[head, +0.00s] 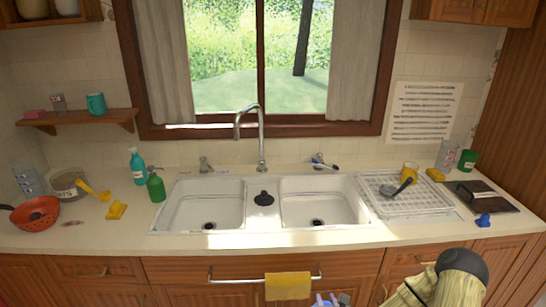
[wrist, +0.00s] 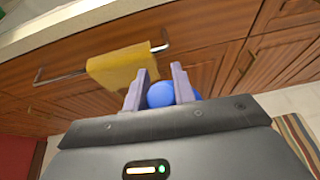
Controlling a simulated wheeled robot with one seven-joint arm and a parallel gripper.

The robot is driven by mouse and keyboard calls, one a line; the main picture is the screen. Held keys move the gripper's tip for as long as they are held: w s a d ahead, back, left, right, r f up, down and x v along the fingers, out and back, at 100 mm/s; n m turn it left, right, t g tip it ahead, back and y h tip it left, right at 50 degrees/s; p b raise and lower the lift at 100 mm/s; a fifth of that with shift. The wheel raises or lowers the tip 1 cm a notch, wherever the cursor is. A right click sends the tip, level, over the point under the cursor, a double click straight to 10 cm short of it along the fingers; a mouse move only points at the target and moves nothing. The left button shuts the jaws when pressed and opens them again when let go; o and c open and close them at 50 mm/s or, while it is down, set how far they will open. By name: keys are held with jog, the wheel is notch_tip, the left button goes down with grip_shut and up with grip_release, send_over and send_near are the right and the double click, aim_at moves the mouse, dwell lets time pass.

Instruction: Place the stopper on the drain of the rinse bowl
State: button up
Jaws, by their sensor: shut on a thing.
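My gripper (wrist: 158,92) is shut on a round blue thing (wrist: 161,95) between its two pale purple fingers, low in front of the cabinets. In the head view my gripper (head: 330,299) shows only at the bottom edge, with blue between the fingers. I cannot tell if the blue thing is a stopper. A black stopper-like piece (head: 263,198) sits on the divider between two white sink bowls. The left bowl (head: 180,215) has a dark drain (head: 208,225); the right bowl (head: 350,213) has one too (head: 317,222). Both drains look uncovered. Which is the rinse bowl is not marked.
A tall faucet (head: 262,140) stands behind the divider. A yellow towel (head: 288,286) hangs on a bar at the counter front. A white dish rack (head: 420,205) stands right of the sink, with a small blue item (head: 483,220) beyond it. A green bottle (head: 156,188) stands left.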

notch_tip(320, 180, down, 7)
jog(key=s, duration=0.2)
jog(key=shift+s+f, duration=0.15)
jog(key=shift+f, duration=0.05)
dwell(0.4)
jog(key=shift+a, duration=0.2)
